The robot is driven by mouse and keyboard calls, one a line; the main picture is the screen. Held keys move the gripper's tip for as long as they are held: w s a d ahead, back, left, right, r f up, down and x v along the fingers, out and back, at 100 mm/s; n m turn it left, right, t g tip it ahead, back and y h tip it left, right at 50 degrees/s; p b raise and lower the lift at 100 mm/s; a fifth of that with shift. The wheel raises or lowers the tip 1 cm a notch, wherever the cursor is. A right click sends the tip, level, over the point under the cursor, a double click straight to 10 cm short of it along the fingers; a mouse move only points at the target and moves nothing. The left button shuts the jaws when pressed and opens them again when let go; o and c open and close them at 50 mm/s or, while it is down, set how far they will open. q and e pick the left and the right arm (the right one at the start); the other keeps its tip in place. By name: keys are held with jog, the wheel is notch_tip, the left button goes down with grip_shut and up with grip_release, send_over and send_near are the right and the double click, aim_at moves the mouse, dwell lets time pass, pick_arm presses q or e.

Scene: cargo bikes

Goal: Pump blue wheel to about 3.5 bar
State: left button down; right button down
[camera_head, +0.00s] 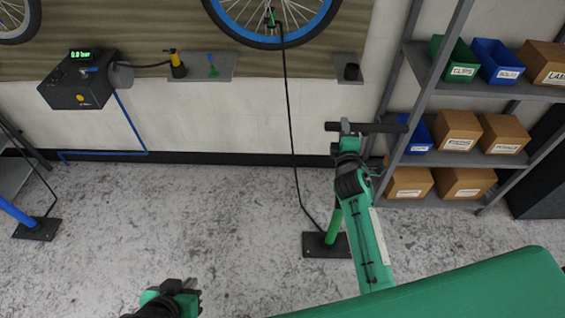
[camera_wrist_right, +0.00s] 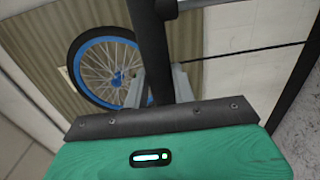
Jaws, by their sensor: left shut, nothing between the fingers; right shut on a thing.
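The blue wheel (camera_head: 270,38), a tyre with a blue rim, hangs on the wall at the top of the head view; its upper part is cut off. It also shows in the right wrist view (camera_wrist_right: 85,95). A black hose (camera_head: 291,130) runs from a green piece (camera_head: 271,16) at the wheel's lower rim to the green floor pump (camera_head: 334,228). My right gripper (camera_head: 346,130) is shut on the pump's black T-handle (camera_head: 385,128), raised well above the base. My left gripper (camera_head: 190,288) is shut and empty, low in the head view.
A black box (camera_head: 75,90) on the wall has a green display, apparently 0.0 bar. A second, blue pump (camera_head: 20,215) stands left. Shelves with bins (camera_head: 455,62) are right. The middle floor is clear.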

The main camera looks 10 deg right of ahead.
notch_tip(320, 180, down, 22)
jog(key=b, duration=1.7)
notch_tip(320, 180, up, 28)
jog(key=p, duration=2.4)
jog(key=shift+f, duration=0.25)
notch_tip(320, 180, down, 16)
jog(key=b, duration=1.3)
jog(key=shift+b, duration=0.35)
notch_tip(320, 180, down, 11)
jog(key=b, duration=0.9)
jog(key=shift+b, duration=0.4)
jog(key=c, duration=0.8)
grip_release()
jog(key=shift+r, duration=0.3)
